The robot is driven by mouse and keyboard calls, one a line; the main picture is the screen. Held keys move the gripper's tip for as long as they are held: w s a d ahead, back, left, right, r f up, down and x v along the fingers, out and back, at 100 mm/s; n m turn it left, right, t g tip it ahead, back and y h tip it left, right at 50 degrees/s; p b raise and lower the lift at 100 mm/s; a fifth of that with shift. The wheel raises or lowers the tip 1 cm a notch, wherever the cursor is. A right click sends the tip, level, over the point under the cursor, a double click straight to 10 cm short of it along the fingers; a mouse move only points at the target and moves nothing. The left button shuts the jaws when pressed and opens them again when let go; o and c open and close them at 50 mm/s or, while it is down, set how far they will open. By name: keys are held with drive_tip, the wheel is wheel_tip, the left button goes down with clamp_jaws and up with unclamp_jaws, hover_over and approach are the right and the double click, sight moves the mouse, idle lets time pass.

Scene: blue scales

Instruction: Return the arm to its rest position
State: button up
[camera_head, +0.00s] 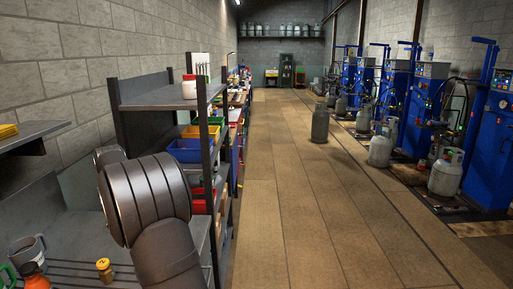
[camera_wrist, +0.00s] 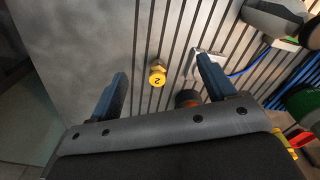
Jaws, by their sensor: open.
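My gripper (camera_wrist: 162,66) shows in the wrist view with its two blue fingers spread apart and nothing held between them. A small yellow item marked "2" (camera_wrist: 157,76) appears in the gap between the fingers, on the slatted grey surface (camera_wrist: 100,30); I cannot tell how far below the fingers it is. In the head view my arm's dark grey links rise over the bench at the left; my gripper is hidden there.
A metal shelf (camera_head: 165,98) holding bins stands close to my arm.

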wheel_tip(320, 180, down, 8)
drive_tip(key=shift+f, duration=0.25)
drive_tip(key=shift+a, duration=0.1)
drive_tip(key=o, duration=0.5)
drive_tip(key=s+d+r+m+y, duration=0.2)
drive_tip(key=d+r+m+y, duration=0.3)
drive_tip(key=d+r, duration=1.75)
drive_tip(key=x, duration=0.3)
drive_tip(key=d+x, duration=0.1)
drive_tip(key=x, duration=0.6)
drive_tip(key=shift+s+d+f, duration=0.1)
drive_tip(key=shift+d+f, duration=0.05)
drive_tip(key=shift+f, duration=0.15)
